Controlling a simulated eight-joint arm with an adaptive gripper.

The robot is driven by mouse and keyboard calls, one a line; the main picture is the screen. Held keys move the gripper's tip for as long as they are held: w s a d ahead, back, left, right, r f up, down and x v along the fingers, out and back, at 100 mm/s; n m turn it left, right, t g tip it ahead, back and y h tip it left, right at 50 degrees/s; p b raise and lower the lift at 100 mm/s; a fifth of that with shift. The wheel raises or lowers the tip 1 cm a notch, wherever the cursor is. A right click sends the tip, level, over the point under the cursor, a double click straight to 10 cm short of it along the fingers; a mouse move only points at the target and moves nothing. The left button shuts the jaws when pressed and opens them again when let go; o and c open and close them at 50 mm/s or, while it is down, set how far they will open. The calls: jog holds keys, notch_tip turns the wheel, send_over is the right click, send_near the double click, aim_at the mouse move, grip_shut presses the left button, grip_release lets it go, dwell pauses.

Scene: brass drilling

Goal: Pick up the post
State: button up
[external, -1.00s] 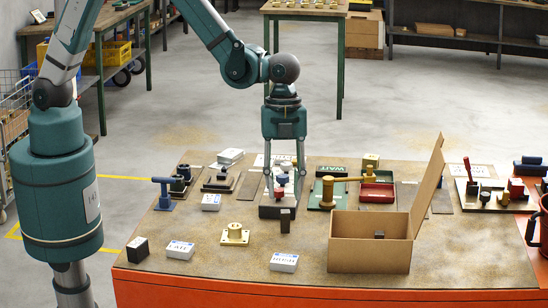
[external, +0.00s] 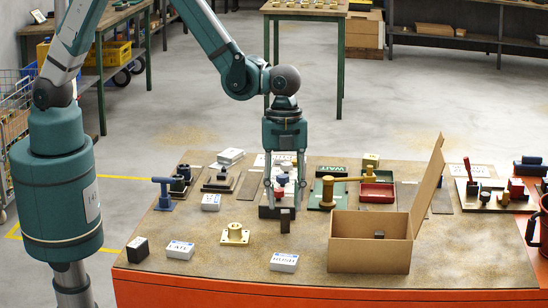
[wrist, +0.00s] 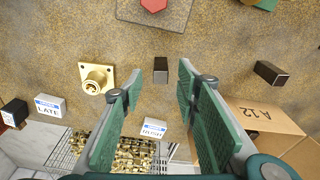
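A small dark post (external: 285,220) stands upright on the tan board near its middle. In the wrist view this post (wrist: 160,70) shows between and ahead of my two green finger pads, touching neither. My gripper (external: 284,188) is open and empty, pointing down just above and behind the post in the external view. In the wrist view my gripper (wrist: 158,92) has its fingers spread wide apart. Another dark block (wrist: 270,73) shows right of the post, by the carton.
A brass flange (external: 235,236) lies left of the post, and a RUSH box (external: 284,262) is in front. The open carton (external: 370,255) stands close at right. A red-knobbed fixture (wrist: 153,5) is behind. LATE box (external: 180,250) and a dark block (external: 137,249) are further left.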

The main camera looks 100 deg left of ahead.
aim_at(285, 211)
dwell(0.3)
jog(key=shift+w+d+f, duration=0.1)
jog(key=shift+d+f, duration=0.1)
jog(key=shift+f, duration=1.1)
jog(key=shift+w+d+f, duration=0.1)
jog(key=shift+d+f, duration=0.1)
jog(key=shift+f, duration=1.05)
jog(key=shift+c, duration=0.4)
grip_shut()
